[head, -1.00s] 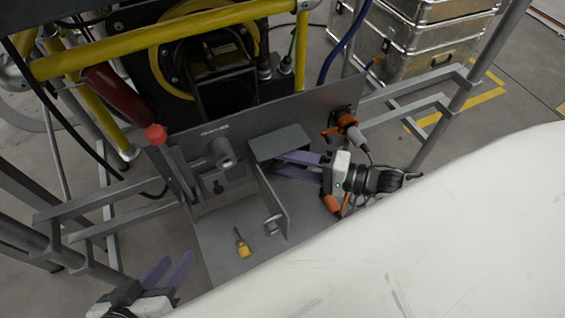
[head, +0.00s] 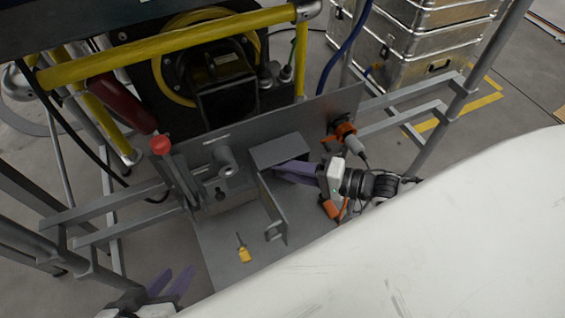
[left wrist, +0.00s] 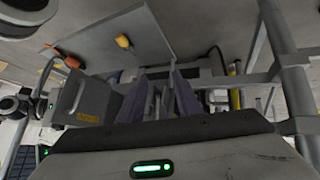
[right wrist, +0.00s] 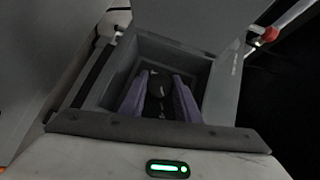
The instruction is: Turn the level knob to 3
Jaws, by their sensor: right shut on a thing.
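The grey box (head: 281,150) on the panel has its door (head: 272,208) swung open. My right gripper (head: 290,171) reaches into it from the right. In the right wrist view, a dark round knob (right wrist: 158,88) sits inside the box between the purple fingers (right wrist: 159,98), which are shut on it. Its marks and setting are too dark to read, and the head view hides it behind the box and fingers. My left gripper (head: 173,281) is at the lower left, fingers apart and empty, away from the box; its fingers also show in the left wrist view (left wrist: 163,92).
A red-topped lever (head: 160,146) and a grey round fitting (head: 225,161) stand left of the box. A yellow-handled tool (head: 244,254) lies on the lower plate. An orange connector (head: 344,132) is right of the box. Metal cases (head: 400,50) stand at the back right.

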